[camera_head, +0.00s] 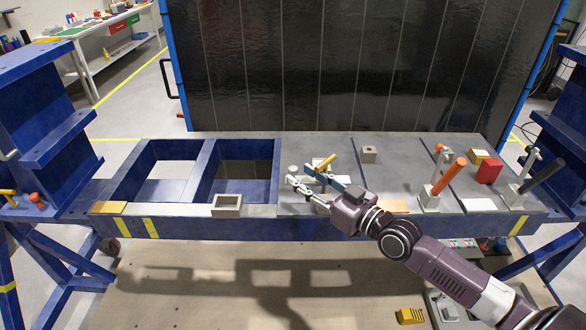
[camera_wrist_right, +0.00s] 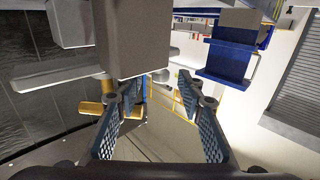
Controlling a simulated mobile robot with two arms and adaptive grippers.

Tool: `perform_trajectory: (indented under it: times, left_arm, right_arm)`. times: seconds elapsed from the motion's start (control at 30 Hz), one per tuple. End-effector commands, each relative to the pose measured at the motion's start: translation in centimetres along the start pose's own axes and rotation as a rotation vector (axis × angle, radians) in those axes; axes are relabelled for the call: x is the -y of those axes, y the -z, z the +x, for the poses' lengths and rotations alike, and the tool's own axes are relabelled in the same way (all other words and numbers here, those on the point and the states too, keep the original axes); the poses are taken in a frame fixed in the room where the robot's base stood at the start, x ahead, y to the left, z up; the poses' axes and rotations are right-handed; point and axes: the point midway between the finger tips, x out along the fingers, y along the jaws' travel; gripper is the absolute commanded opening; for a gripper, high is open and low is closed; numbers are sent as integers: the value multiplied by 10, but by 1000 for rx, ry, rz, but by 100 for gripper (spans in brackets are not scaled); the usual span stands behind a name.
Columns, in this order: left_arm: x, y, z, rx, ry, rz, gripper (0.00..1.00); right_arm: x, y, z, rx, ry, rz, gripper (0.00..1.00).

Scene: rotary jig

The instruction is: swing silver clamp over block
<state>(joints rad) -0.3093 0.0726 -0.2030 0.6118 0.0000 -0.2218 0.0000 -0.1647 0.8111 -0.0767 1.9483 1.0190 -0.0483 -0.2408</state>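My right gripper (camera_head: 312,184) reaches in from the right over the middle of the jig's grey plate. Its two blue-padded fingers stand apart in the right wrist view (camera_wrist_right: 160,105), with nothing visible gripped between them. A silver-grey clamp with a yellow handle (camera_head: 326,162) stands at the fingertips, partly hidden by the gripper. In the wrist view, a grey block-shaped part (camera_wrist_right: 130,38), a silver bar (camera_wrist_right: 55,72) and a yellow part (camera_wrist_right: 92,108) lie just beyond the fingers; contact cannot be told. A small grey block (camera_head: 369,155) sits on the plate behind and to the right. My left gripper is not in view.
An orange-handled clamp (camera_head: 447,178) and a black-handled clamp (camera_head: 530,178) stand to the right, with a red block (camera_head: 489,171) between them. A hollow grey block (camera_head: 227,205) sits on the front rail. The blue frame (camera_head: 207,165) has open bays at left. A dark panel (camera_head: 340,65) rises behind.

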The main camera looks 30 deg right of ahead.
Motion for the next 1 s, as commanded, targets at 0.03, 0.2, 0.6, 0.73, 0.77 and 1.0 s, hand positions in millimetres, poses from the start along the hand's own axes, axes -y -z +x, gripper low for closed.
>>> perform_trajectory:
  times: [0.03, 0.2, 0.6, 0.73, 0.77, 1.0]
  left_arm:
    - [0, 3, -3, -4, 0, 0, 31]
    - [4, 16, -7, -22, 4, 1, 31]
    - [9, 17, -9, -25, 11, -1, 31]
    - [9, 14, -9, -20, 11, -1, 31]
    - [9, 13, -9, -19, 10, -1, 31]
    - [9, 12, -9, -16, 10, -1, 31]
  right_arm:
    - [0, 4, 8, -4, 0, 2, 35]
    - [0, 2, 26, -1, 0, 1, 35]
    - [1, 0, 39, 1, 2, -1, 35]
    - [1, 0, 38, 1, 2, -1, 34]
    - [1, 0, 38, 1, 2, -1, 31]
    - [1, 0, 38, 1, 2, -1, 5]
